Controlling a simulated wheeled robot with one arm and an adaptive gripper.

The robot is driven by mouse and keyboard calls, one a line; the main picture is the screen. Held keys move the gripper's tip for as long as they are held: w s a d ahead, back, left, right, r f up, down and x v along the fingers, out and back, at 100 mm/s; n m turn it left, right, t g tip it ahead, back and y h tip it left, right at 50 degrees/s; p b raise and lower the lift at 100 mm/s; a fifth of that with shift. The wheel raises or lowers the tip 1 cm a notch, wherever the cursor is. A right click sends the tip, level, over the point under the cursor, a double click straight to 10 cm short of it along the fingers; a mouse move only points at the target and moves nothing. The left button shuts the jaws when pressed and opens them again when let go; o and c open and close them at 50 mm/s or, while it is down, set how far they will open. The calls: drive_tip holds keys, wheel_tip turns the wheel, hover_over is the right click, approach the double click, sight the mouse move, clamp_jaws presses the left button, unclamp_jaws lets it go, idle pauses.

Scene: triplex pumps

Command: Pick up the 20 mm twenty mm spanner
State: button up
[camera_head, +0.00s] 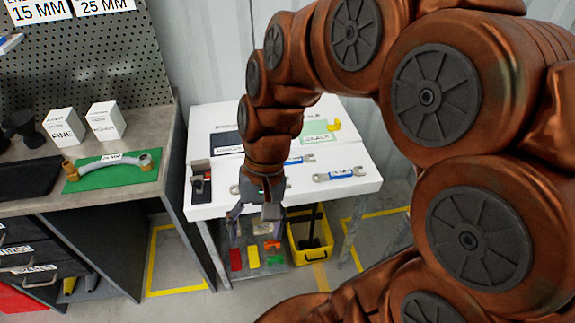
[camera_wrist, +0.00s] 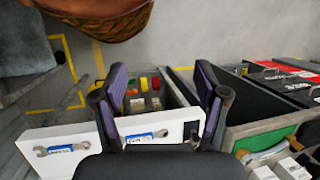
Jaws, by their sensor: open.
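Several spanners with blue labels lie on the white table (camera_head: 215,205). One spanner (camera_head: 340,174) is near the right front edge. Another spanner (camera_head: 299,160) is farther back, partly hidden by my arm. A third (camera_head: 235,188) is mostly hidden behind my gripper. The label sizes are too small to read, so I cannot tell which is the 20 mm one. My gripper (camera_head: 252,213) points down at the table's front edge, open and empty.
A yellow bin (camera_head: 300,262) and coloured items stand low under the white table. A green sheet (camera_head: 318,128) lies at the table's back.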

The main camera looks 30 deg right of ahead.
drive_tip(key=w+d+f+m+t+y+b, duration=0.1)
drive_tip(key=w+f+m+y+b, duration=0.15)
drive_tip(key=w, duration=0.35)
drive_tip(key=w+d+f+m+y+b, duration=0.1)
drive_tip(key=w+d+m+y, duration=0.1)
drive_tip(key=w+m, duration=0.3)
drive_tip(key=m+t+y+b, duration=0.2)
drive_tip(key=m+t+b, duration=0.4)
drive_tip(key=m+t, duration=0.7)
approach(292, 159)
drive_tip(key=shift+w+a+r+m+g, duration=0.15)
drive_tip(key=shift+w+r+m+g, duration=0.1)
drive_tip(key=shift+w+m+g, duration=0.35)
drive_tip(key=shift+w+a+r+m+g, duration=0.1)
drive_tip(key=shift+w+r+m+g, duration=0.2)
drive_tip(key=shift+w+m+g, duration=0.25)
drive_tip(key=shift+x, duration=3.8)
drive_tip(key=shift+s, duration=0.1)
clamp_jaws()
